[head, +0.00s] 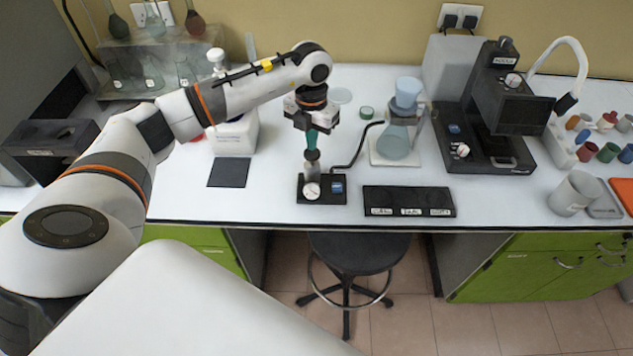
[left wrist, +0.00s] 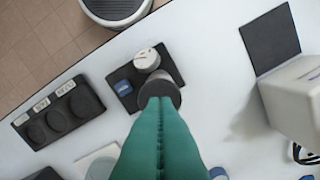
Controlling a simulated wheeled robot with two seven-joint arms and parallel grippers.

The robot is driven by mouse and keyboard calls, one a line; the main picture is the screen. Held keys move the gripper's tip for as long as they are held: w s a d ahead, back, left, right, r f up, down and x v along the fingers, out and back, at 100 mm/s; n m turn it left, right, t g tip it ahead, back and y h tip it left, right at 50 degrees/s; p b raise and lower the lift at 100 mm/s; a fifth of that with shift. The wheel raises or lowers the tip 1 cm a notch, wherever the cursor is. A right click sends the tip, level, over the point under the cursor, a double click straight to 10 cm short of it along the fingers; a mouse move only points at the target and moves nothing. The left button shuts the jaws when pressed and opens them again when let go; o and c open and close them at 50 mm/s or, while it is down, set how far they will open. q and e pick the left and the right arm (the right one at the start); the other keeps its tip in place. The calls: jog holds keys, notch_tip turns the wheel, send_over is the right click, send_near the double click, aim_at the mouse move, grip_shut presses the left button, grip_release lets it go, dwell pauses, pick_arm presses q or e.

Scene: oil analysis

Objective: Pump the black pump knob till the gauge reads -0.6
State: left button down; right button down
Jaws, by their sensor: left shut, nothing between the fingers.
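The vacuum pump sits on a small black base (head: 323,198) near the front edge of the table. Its round white gauge (head: 312,191) faces up; the reading is too small to make out. The gauge also shows in the left wrist view (left wrist: 147,59). The dark pump knob (head: 312,155) stands upright behind the gauge, and it shows in the left wrist view (left wrist: 160,86) at the fingertips. My left gripper (head: 311,146) points down right over the knob, its green fingers shut with nothing between them. I cannot tell whether the tips touch the knob. My right gripper is not in view.
A black hose runs from the pump to a flask (head: 396,140) on a white plate. A black panel with round wells (head: 408,201) lies right of the pump. A dark mat (head: 229,173) and a white box (head: 236,138) are to the left. A microscope-like instrument (head: 487,150) stands at right.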

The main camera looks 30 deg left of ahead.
pick_arm(q)
jog(key=shift+r, duration=0.15)
jog(key=shift+r+p, duration=1.6)
jog(key=shift+r, duration=0.85)
jog(key=shift+d+f, duration=0.1)
